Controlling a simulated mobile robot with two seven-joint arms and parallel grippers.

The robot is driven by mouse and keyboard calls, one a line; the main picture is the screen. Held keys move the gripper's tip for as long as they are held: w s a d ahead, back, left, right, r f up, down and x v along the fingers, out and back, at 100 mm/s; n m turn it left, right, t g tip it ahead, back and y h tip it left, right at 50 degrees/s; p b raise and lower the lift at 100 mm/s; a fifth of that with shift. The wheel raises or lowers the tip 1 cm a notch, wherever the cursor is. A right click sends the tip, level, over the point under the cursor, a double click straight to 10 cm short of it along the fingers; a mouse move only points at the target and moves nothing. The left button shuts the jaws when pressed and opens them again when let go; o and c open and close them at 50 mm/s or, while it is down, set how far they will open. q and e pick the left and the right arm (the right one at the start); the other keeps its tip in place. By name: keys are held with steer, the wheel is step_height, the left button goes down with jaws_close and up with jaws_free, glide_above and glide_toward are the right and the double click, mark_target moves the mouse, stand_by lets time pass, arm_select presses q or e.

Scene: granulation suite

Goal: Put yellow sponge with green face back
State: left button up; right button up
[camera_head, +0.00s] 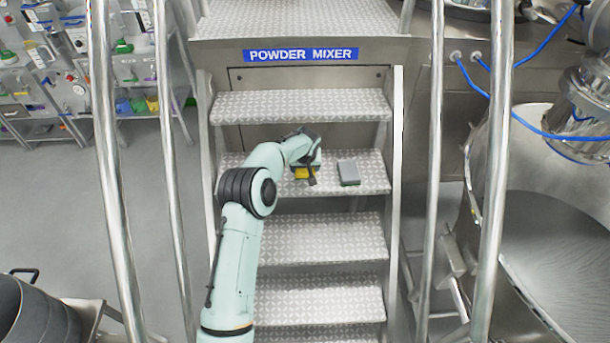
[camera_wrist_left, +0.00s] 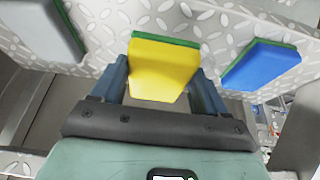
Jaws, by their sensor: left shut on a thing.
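The yellow sponge with the green face (camera_wrist_left: 160,68) is between the two fingers of my left gripper (camera_wrist_left: 162,88) in the left wrist view. Its green face shows as a strip along the top edge. My left gripper (camera_head: 303,170) is shut on this sponge. In the head view, the yellow sponge (camera_head: 302,174) shows partly under the gripper, over a patterned metal step (camera_head: 330,186). I cannot tell whether it touches the step. My right gripper is in neither view.
A grey sponge (camera_head: 348,172) lies on the same step, right of my gripper. A blue sponge with a green face (camera_wrist_left: 262,66) shows in the wrist view. Metal handrails (camera_head: 437,150) flank the stairs below the powder mixer sign (camera_head: 300,54). Shelves (camera_head: 90,70) stand at upper left.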

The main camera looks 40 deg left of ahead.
arm_select(q)
step_height(320, 180, down, 4)
steer(key=shift+f, duration=0.1)
steer(key=shift+f, duration=0.1)
steer(key=o, duration=0.9)
steer(key=shift+o, duration=0.2)
